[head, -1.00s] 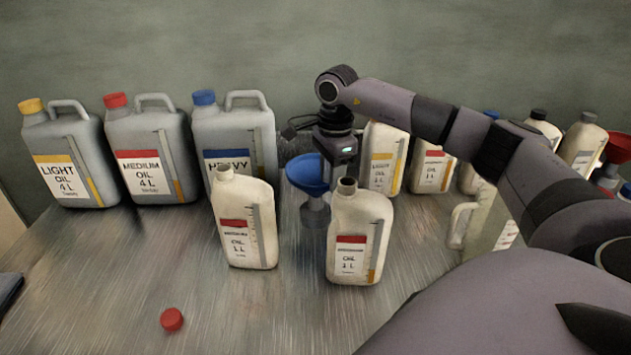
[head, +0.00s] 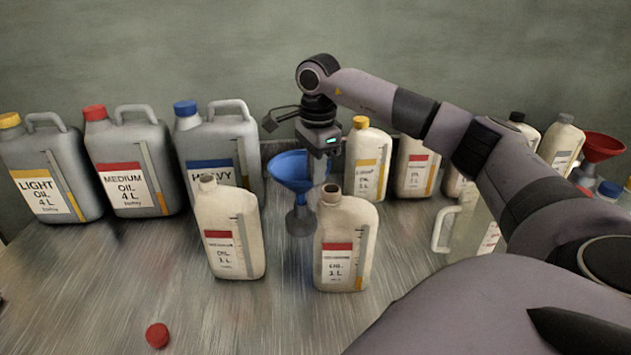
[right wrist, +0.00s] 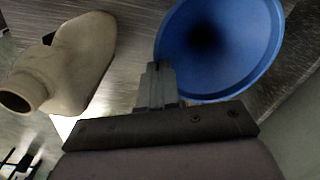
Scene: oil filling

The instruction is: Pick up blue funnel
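The blue funnel (head: 292,170) is upright behind the two front oil bottles, with its wide mouth up. My right gripper (head: 322,180) points down at the funnel's right side. In the right wrist view the fingers (right wrist: 158,85) are close together at the rim of the blue funnel (right wrist: 222,45) and look shut on it. The fingertips are partly hidden by the front right bottle in the head view. Under the cone, a grey-blue round piece (head: 300,222) shows between the bottles. My left gripper is not in view.
Two uncapped medium oil bottles stand in front, left (head: 230,235) and right (head: 345,245). Large grey jugs (head: 130,170) stand at back left, small bottles (head: 368,160) at back right. A red funnel (head: 602,147) is far right. A red cap (head: 157,335) lies in front on mostly clear table.

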